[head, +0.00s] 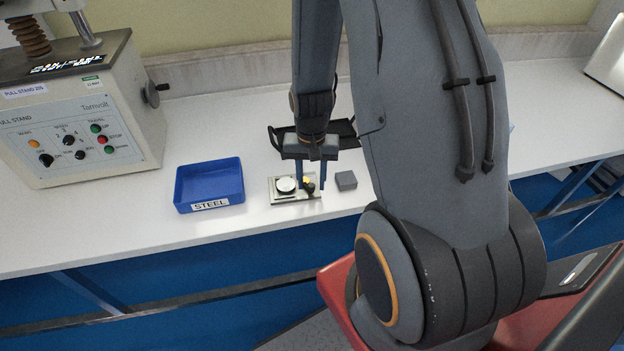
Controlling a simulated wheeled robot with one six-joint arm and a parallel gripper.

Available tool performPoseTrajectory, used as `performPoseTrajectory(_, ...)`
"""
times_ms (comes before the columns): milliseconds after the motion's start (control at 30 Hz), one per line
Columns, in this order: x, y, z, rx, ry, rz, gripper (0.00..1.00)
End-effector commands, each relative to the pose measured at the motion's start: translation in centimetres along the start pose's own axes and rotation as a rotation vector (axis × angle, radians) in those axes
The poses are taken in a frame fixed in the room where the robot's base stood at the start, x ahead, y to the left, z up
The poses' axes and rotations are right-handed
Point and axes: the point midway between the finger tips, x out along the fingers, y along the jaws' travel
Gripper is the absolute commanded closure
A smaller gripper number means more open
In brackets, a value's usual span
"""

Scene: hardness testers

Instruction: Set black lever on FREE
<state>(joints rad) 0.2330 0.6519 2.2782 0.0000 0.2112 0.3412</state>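A small silver device (283,198) with a round white dial (285,185) sits near the front edge of the white table. A black knob (310,188), possibly the end of the black lever, shows at its right side with a small yellow part by it. My gripper (311,185) points down over the right part of the device. Its two blue fingers are apart, with the black knob between or just behind them; I cannot tell whether they touch it. The FREE mark is not readable, so the lever's setting cannot be told.
A blue tray (181,197) labelled STEEL stands left of the device. A grey block (346,180) lies close at its right. A black tray-like object (343,128) is behind my gripper. A large Pull Stand machine (120,120) with a side knob fills the left.

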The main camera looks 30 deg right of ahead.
Motion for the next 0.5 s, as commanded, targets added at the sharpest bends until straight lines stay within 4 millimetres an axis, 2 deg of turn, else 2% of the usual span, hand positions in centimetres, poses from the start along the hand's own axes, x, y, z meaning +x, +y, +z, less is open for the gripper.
performPoseTrajectory(167,-0.9,0.0,-0.1,0.0,0.001,0.0,0.65)
performPoseTrajectory(500,-5.2,0.0,-0.1,0.0,0.004,-0.001,0.65)
